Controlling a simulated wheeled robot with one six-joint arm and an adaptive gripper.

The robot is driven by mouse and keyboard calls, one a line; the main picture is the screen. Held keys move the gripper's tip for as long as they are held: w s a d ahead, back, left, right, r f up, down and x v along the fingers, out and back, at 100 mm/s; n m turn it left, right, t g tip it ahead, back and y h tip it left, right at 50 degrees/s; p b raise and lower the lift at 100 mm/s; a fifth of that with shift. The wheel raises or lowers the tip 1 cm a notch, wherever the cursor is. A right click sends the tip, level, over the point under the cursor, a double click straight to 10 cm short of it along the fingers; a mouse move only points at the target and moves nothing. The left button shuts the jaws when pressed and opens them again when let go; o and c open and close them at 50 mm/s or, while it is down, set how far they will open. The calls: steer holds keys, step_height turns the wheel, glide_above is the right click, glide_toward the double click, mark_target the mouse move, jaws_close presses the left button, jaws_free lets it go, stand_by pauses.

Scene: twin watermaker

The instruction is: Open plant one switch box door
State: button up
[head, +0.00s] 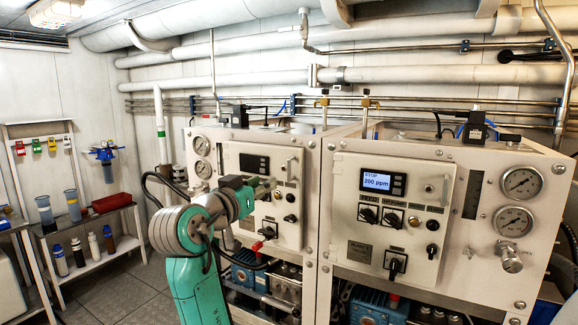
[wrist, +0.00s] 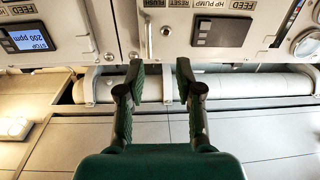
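The left switch box door (head: 262,215) is a cream panel with a dark display, knobs and a small upright handle (head: 290,165) near its right edge. It looks shut. A similar door (head: 345,215) on the right unit also looks shut, with a lit display reading STOP 200 ppm. The plant labels are too small to read surely. My gripper (head: 266,186) is in front of the left door, left of and below the handle. In the wrist view, which is upside down, my gripper (wrist: 157,75) is open and empty; the handle (wrist: 149,40) is beyond the fingertips, apart from them.
Gauges (head: 515,205) and a valve are on the right unit's right side. Pipes (head: 420,75) run along the back wall. A shelf (head: 95,215) with bottles and a red tray (head: 111,203) stands at the left. Bare floor (head: 125,285) shows between shelf and units.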

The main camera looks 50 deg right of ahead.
mark_target(288, 165)
steer(key=shift+m+g, duration=0.4)
steer(key=shift+m, duration=0.2)
steer(key=d, duration=0.3)
steer(key=d+r, duration=0.1)
steer(key=d, duration=0.3)
steer(key=d+r, duration=0.1)
steer(key=d, duration=0.3)
steer(key=shift+w+r, duration=0.15)
steer(key=shift+r, duration=0.05)
jaws_close()
